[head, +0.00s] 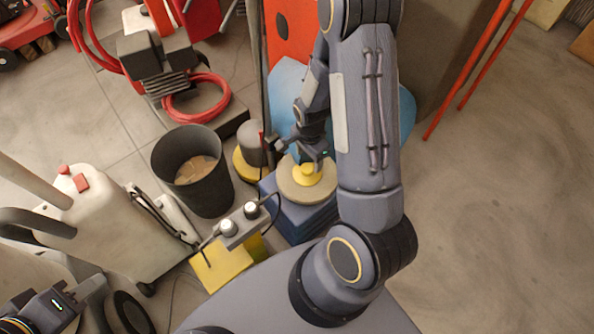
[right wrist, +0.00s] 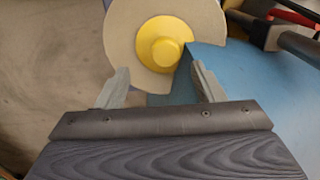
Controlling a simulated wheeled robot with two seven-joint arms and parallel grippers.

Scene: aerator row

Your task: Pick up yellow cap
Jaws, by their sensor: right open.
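The yellow cap (head: 307,174) is a round knob with a wider flange. It sits on a beige disc (head: 293,191) on top of a blue stack (head: 298,219). In the right wrist view the cap (right wrist: 165,43) lies just beyond my open, empty right gripper (right wrist: 160,70), roughly centred between its fingertips and apart from both. In the head view my right gripper (head: 317,153) is close to the cap, at its far side, partly hidden by my own arm. My left gripper (head: 70,292) is at the lower left, far from the cap; its jaw opening is unclear.
A dark bin (head: 218,180) stands left of the stack. A grey-topped yellow item (head: 249,150) stands close beside it. A grey box with two white knobs (head: 242,225) is in front. A white machine (head: 110,225) is at left. Open floor (head: 500,200) lies at right.

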